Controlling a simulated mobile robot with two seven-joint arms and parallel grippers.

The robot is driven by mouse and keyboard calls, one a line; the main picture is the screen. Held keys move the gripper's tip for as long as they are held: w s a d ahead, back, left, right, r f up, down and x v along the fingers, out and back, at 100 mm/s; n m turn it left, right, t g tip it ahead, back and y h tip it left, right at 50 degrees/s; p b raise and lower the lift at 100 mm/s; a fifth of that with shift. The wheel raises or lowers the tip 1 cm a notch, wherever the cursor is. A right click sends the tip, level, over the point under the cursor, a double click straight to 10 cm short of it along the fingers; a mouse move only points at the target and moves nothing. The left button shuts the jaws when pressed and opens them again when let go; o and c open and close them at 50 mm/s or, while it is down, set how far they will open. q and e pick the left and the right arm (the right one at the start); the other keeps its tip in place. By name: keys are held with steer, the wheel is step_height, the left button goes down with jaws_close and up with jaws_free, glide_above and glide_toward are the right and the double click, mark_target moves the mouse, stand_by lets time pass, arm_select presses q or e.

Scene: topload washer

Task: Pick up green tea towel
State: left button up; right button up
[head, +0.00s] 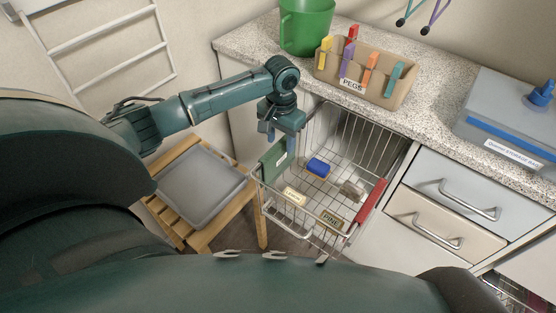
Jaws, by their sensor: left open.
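A green tea towel (274,161) hangs over the left rim of a pulled-out wire basket (310,208). It has a small pale patch near its upper right. My left gripper (279,143) is just above the towel, pointing down, with its fingers apart. Its fingertips are close to the towel's top edge; I cannot tell whether they touch it or straddle it. My right gripper is not in view.
A red cloth (369,201) hangs over the basket's right rim. Inside lie a blue item (318,167), a pale labelled block (294,196) and others. A peg box (386,88) and green bucket (306,26) stand on the counter. A grey tray (200,187) sits left on a wooden stand.

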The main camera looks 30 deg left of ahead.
mark_target(278, 153)
arm_select(q)
steer(key=shift+a+f+b, duration=0.2)
steer(key=shift+f, duration=1.35)
steer(key=shift+a+f+b, duration=0.2)
steer(key=shift+f, duration=1.3)
steer(key=shift+c, duration=0.4)
jaws_close()
